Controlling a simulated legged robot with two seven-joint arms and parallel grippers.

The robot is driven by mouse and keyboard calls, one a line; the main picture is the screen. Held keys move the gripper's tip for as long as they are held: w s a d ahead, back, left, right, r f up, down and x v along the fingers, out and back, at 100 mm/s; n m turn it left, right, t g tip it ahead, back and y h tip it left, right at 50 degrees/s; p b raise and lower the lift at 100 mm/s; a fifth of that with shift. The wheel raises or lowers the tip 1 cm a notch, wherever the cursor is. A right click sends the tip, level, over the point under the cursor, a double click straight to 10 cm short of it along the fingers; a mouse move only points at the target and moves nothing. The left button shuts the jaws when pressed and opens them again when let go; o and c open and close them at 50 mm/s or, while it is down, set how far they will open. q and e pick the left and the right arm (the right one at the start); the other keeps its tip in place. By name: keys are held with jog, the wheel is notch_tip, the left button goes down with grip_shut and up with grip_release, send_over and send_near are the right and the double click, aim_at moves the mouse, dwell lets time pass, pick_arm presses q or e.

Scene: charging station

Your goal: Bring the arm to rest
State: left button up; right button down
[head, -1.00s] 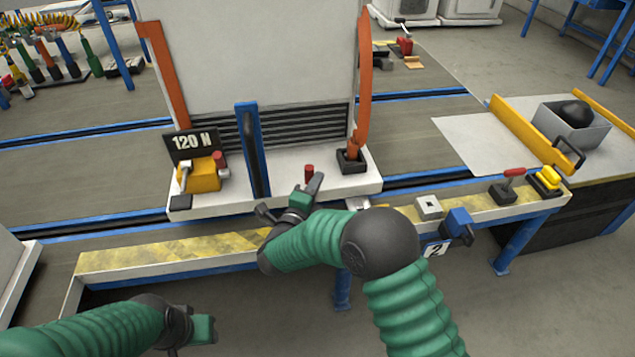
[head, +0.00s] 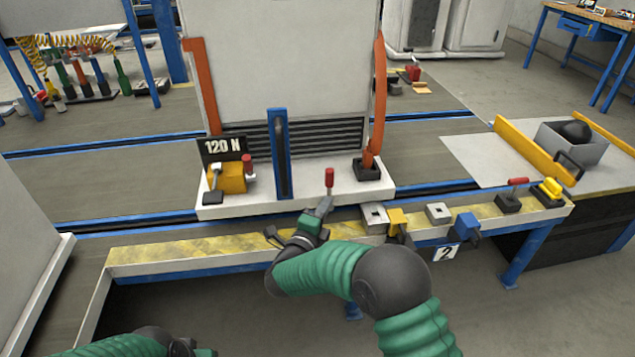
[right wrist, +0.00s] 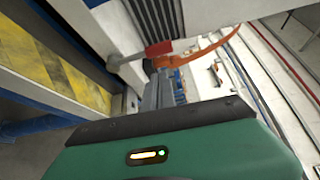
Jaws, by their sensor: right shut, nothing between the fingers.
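My right arm, green with black joints, reaches over the striped ledge in the head view. Its gripper (head: 318,210) is shut and empty, just in front of the white base and below an upright red-handled lever (head: 329,178). I cannot tell whether it touches the base. In the right wrist view the green gripper housing (right wrist: 180,150) fills the bottom, with a red handle (right wrist: 158,49) beyond it. My left gripper (head: 203,352) is mostly cut off at the bottom edge of the head view, so its jaws cannot be read.
The yellow-striped ledge (head: 200,250) runs along the front. A yellow clamp (head: 397,222) and a blue one (head: 467,224) hang at its edge. The floor at lower right is clear.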

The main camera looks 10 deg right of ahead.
jog(key=s+d+f+n+g+y, duration=0.35)
jog(key=s+n, duration=0.45)
jog(key=s, duration=0.3)
jog(key=s+d+f+n+g+y, duration=0.25)
jog(key=s+n+g, duration=0.25)
jog(key=s+n, duration=0.5)
jog(key=s+d+f+n+g+y, duration=0.2)
jog(key=s+d+f+n+g, duration=0.35)
jog(key=s, duration=0.75)
pick_arm(q)
jog(key=w+p+v, duration=0.3)
jog(key=p+v, duration=1.2)
jog(key=p, duration=0.1)
jog(key=w+r+p+v, duration=0.1)
jog(key=w+p+v, duration=0.3)
jog(key=p+v, duration=1.1)
jog(key=shift+p+v, duration=0.4)
jog(key=shift+v, duration=0.45)
pick_arm(e)
notch_tip(320, 180, up, 33)
jog(key=a+n+t, duration=0.1)
jog(key=a, duration=0.1)
pick_arm(q)
jog(key=shift+a, duration=0.15)
pick_arm(e)
jog(key=shift+r, duration=0.1)
